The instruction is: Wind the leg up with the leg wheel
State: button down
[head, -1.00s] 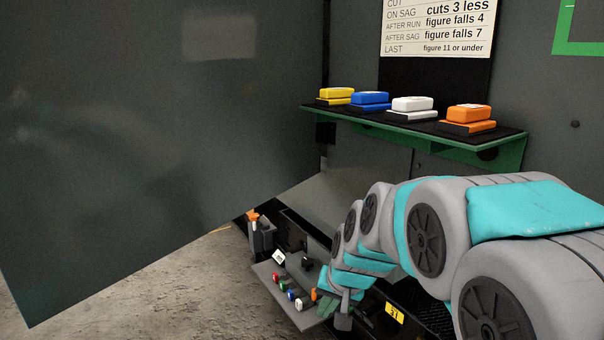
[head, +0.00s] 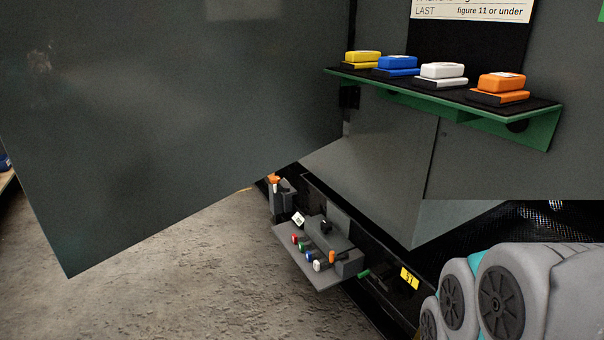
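I cannot make out a leg wheel or a leg for certain. A low grey ledge (head: 300,262) with small red, green, blue, white and orange pieces sits low in the middle of the head view. An orange-topped dark fitting (head: 274,181) stands at its far left end. A small green piece (head: 364,274) sticks out just right of the ledge, beside a yellow tag (head: 409,279) with dark marks. My arm shows at the bottom right. My gripper is outside the picture, so its state and anything in it are hidden.
A large dark panel (head: 170,120) hangs across the left, its lower edge above the rough floor (head: 190,270). A green-edged shelf (head: 430,104) holds yellow, blue, white and orange blocks. A sign (head: 470,9) is above. The floor left of the ledge is clear.

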aim_at(274, 179)
jog(key=u, duration=0.55)
jog(key=j+u, duration=0.3)
jog(key=i+j+u, duration=0.3)
jog(key=j, duration=0.2)
jog(key=j+u, duration=0.3)
jog(key=i+j+u, duration=0.55)
jog(key=i, duration=0.35)
jog(key=i+z, duration=0.45)
jog(key=z, duration=0.25)
jog(key=i+j+z, duration=0.1)
jog(key=z, duration=0.25)
jog(key=i+l+z, duration=0.25)
jog(key=i+z, duration=0.75)
jog(key=i+j+z, duration=0.1)
jog(key=i+z, duration=0.55)
jog(key=i, duration=0.55)
